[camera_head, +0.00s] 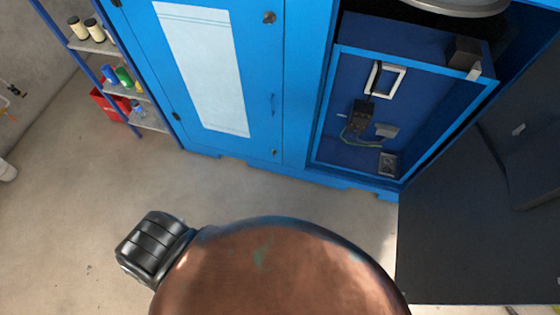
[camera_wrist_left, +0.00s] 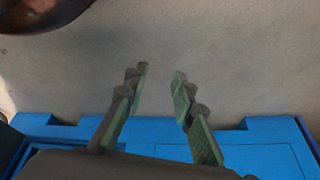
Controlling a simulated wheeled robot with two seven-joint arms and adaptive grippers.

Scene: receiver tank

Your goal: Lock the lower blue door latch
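The blue cabinet door (camera_head: 262,70) with a pale panel is closed in the head view. A small dark latch (camera_head: 274,152) sits low near its right edge; it is too small to tell whether it is locked. A round dark latch (camera_head: 269,17) sits higher on the same edge, with a slim handle (camera_head: 273,104) between them. My left gripper (camera_wrist_left: 160,72) is open and empty in the left wrist view. Its fingers show against the floor and blue cabinet base (camera_wrist_left: 265,133); the latch is not identifiable there. My right gripper is not in view.
An open dark blue compartment (camera_head: 340,120) with wiring is right of the door, beside a large dark panel (camera_head: 455,235). A shelf rack (camera_head: 92,47) with bottles and a red bin (camera_head: 105,104) stand left. Bare floor lies before the cabinet; a brown rounded form blocks the bottom middle.

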